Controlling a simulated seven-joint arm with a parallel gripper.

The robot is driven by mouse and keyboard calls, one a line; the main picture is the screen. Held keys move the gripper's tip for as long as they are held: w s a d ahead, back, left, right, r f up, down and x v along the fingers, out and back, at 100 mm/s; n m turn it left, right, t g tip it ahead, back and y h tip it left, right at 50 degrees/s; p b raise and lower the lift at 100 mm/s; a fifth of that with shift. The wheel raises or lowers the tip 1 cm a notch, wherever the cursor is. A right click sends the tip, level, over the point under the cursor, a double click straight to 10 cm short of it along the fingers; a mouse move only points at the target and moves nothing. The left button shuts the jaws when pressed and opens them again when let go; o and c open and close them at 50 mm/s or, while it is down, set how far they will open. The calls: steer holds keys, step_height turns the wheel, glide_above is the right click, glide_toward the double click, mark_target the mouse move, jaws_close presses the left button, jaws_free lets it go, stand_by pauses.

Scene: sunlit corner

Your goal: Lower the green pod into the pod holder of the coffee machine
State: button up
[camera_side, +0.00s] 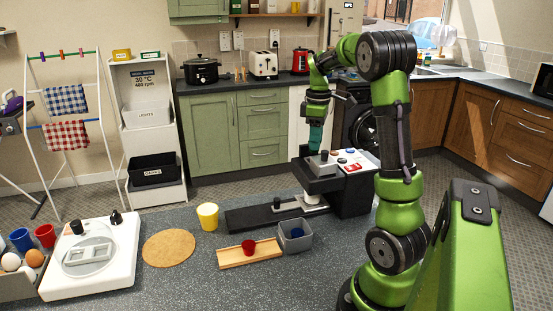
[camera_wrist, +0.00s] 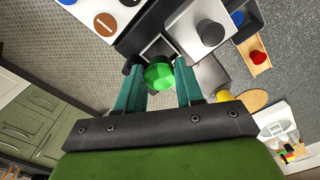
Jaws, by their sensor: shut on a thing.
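My gripper (camera_wrist: 160,74) is shut on the green pod (camera_wrist: 159,77), which sits between the teal fingertips in the wrist view. In the side view my gripper (camera_side: 316,148) points down over the coffee machine (camera_side: 350,195), and the pod cannot be made out there. The pod holder (camera_wrist: 155,47) shows as a dark, pale-edged square opening just beyond the pod in the wrist view. The pod partly overlaps its near edge in the picture. I cannot tell how high the pod is above it. A grey block with a dark knob (camera_wrist: 210,32) is beside the opening.
A red pod (camera_side: 248,246) lies in a wooden tray (camera_side: 231,259), and a blue one (camera_side: 297,232) in a grey bin (camera_side: 308,242). A yellow cup (camera_side: 208,217) and a cork mat (camera_side: 168,249) are to the left. Some counter around the mat is clear.

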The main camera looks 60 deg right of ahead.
steer(key=shift+f, duration=1.8)
stand_by(0.5)
steer(key=o, duration=1.1)
steer(key=shift+w+d+r, duration=0.1)
steer(key=shift+d+r, duration=0.05)
steer(key=shift+r, duration=0.4)
step_height(320, 180, up, 16)
steer(key=f, duration=0.1)
steer(key=w+a+f+m+t, duration=0.2)
steer(key=a+f+m, duration=0.15)
steer(key=a, duration=0.35)
steer(key=w+a+f+m+t, duration=0.1)
steer(key=a+f+m+t, duration=0.1)
steer(key=a+m, duration=0.35)
steer(key=s+a+f+n+t, duration=0.1)
steer(key=s+a, duration=0.1)
steer(key=a, duration=0.5)
steer(key=s+a+f+n+t+y, duration=0.1)
steer(key=s+a, duration=0.1)
steer(key=a, duration=0.5)
steer(key=s+a+f+t+y, duration=0.1)
steer(key=s+a, duration=0.1)
steer(key=a, duration=0.5)
steer(key=shift+s+a+f+n, duration=0.1)
steer(key=shift+a+f+n, duration=0.1)
steer(key=shift+n, duration=0.2)
